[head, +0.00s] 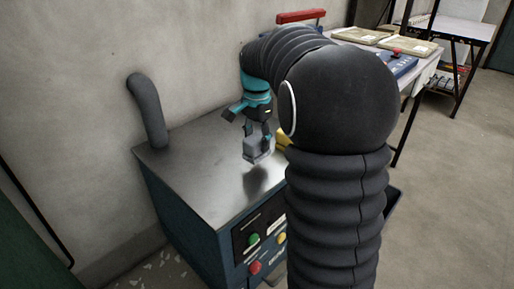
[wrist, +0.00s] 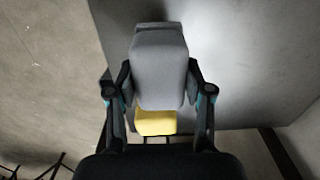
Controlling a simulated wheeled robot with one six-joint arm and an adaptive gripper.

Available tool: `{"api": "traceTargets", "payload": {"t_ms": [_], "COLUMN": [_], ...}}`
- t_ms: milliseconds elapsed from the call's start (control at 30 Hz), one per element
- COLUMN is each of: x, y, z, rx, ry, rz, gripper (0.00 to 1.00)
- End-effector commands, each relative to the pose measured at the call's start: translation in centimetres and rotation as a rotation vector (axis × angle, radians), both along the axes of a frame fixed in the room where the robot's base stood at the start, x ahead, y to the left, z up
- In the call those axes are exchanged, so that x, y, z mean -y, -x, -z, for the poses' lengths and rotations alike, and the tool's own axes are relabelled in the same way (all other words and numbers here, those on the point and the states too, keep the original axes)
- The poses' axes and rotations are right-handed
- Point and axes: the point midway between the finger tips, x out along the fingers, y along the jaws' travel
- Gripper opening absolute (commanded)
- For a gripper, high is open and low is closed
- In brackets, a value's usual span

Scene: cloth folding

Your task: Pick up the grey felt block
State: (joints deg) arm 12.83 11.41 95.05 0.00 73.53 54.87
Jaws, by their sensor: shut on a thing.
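The grey felt block (wrist: 158,68) is between the two fingers of my gripper (wrist: 159,85) in the wrist view, with a finger against each side. In the head view my gripper (head: 257,136) points down, and the grey block (head: 257,149) hangs from it above the metal top of a cabinet. A dark shadow lies on the top below the block, apart from it. My gripper is shut on the block. My arm hides part of the cabinet's right side in the head view.
The steel cabinet top (head: 205,180) is otherwise mostly bare, with a grey pipe (head: 147,110) at its back left. A yellow thing (head: 284,138) shows behind my gripper, also in the wrist view (wrist: 156,122). A table (head: 425,70) with flat packages stands at the back right.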

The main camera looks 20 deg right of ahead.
Motion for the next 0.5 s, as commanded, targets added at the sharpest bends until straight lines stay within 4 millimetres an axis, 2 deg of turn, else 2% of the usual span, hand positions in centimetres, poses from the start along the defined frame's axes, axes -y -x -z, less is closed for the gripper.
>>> {"api": "traceTargets", "payload": {"t_ms": [33,300,500], "x": [1.0,7.0,10.0], "y": [0.1,1.0,1.5], "z": [-0.9,-4.4,-6.2], "rx": [0.003,0.003,0.0], "ry": [0.001,0.001,0.0], "rz": [0.005,0.006,0.003], "gripper": [0.11,0.11,0.11]}}
